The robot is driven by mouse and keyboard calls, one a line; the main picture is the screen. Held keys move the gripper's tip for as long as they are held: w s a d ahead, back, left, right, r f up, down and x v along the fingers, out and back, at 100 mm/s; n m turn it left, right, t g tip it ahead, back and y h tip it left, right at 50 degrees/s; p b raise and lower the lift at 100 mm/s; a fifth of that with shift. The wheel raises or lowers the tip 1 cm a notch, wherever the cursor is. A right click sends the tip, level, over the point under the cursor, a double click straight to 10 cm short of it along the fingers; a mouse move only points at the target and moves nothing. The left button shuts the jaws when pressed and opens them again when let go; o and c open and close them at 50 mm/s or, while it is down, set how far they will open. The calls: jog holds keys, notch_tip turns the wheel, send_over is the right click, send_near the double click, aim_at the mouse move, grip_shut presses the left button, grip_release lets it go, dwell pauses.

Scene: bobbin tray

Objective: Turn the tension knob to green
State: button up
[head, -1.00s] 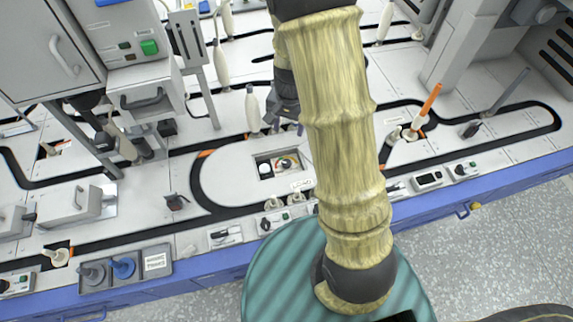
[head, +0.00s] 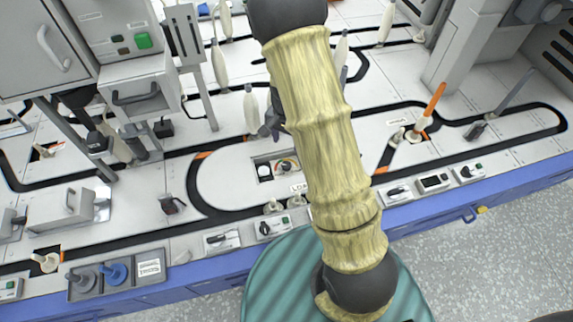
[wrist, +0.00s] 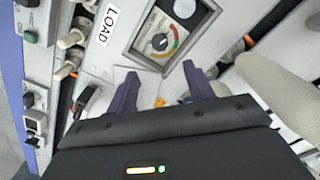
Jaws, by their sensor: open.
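The tension knob (head: 287,167) is a small round dial with a coloured arc, set in a recessed panel (head: 275,158) in the white table. In the wrist view the knob (wrist: 159,42) has a dark centre on a pale disc, with green, yellow and red on its arc. I cannot tell which colour it points to. My gripper (wrist: 160,78) is open and empty, its two dark fingers apart, just below the knob in the wrist view and not visibly touching it. In the head view my gripper (head: 273,118) is partly hidden behind my arm, above the panel.
A pale round part (head: 264,170) sits beside the knob in the same panel. A LOAD label (wrist: 109,25) lies near it. A pale bobbin (head: 250,108) stands close to my gripper. Small switch boxes (head: 272,226) line the front edge.

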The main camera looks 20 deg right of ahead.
aim_at(287, 165)
notch_tip(287, 165, down, 12)
jog(key=b, duration=0.6)
jog(key=shift+f, duration=0.25)
jog(key=c, duration=1)
